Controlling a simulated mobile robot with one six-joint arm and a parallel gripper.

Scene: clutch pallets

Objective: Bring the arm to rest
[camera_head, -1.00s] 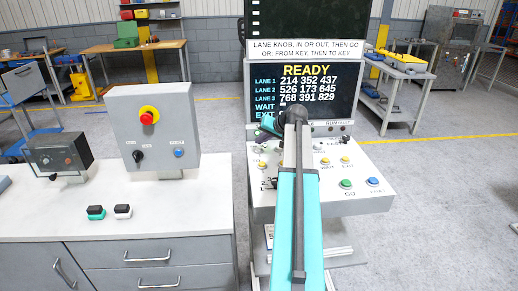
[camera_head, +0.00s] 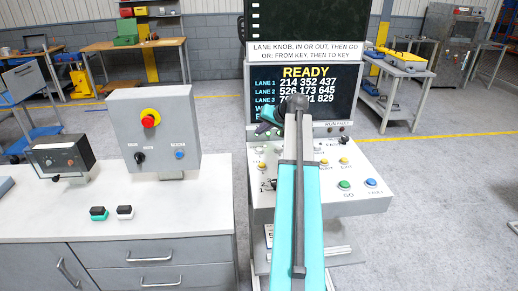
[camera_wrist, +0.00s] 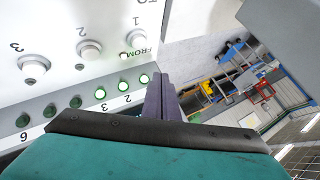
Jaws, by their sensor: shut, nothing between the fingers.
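My arm (camera_head: 300,200) reaches forward over the sloped control console (camera_head: 345,205) and partly covers its middle. My gripper (camera_wrist: 162,95) shows in the wrist view with its narrow fingers together and nothing between them. In the head view, part of the teal and dark wrist end (camera_head: 268,118) shows left of the arm, in front of the lower left of the screen. The fingers appear apart from the console's buttons. The screen (camera_head: 305,90) reads READY above three lanes of numbers; the arm hides part of the lower lines.
A grey cabinet (camera_head: 120,235) at left carries a box with a red stop button (camera_head: 148,121), a dark dial box (camera_head: 62,157) and two small rockers. The wrist view shows numbered white knobs (camera_wrist: 90,48) and lit green lamps (camera_wrist: 100,93) close by.

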